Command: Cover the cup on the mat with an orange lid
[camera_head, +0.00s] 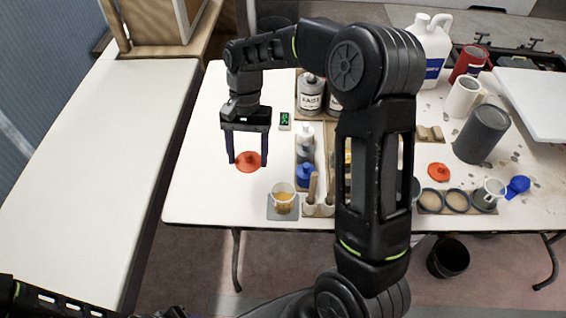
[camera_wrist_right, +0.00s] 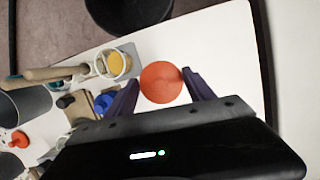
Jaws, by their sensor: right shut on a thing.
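My right gripper (camera_head: 248,160) is shut on an orange lid (camera_head: 247,162), over the left part of the table. In the right wrist view the lid (camera_wrist_right: 161,83) sits between the two fingers of the gripper (camera_wrist_right: 158,84). The cup (camera_head: 283,196) stands upright on a small grey mat (camera_head: 272,214) near the table's front edge, right of and nearer than the lid. The cup is open and holds something yellow; it also shows in the right wrist view (camera_wrist_right: 115,64). A second orange lid (camera_head: 438,170) lies on the right side of the table. My left gripper is not visible.
Bottles and a blue-capped container (camera_head: 305,174) stand in a row right of the held lid. A holder with wooden-handled tools (camera_head: 318,207) is close beside the cup. A grey can (camera_head: 482,134), a white jug (camera_head: 430,50) and several small cups stand farther right. The table's left part is clear.

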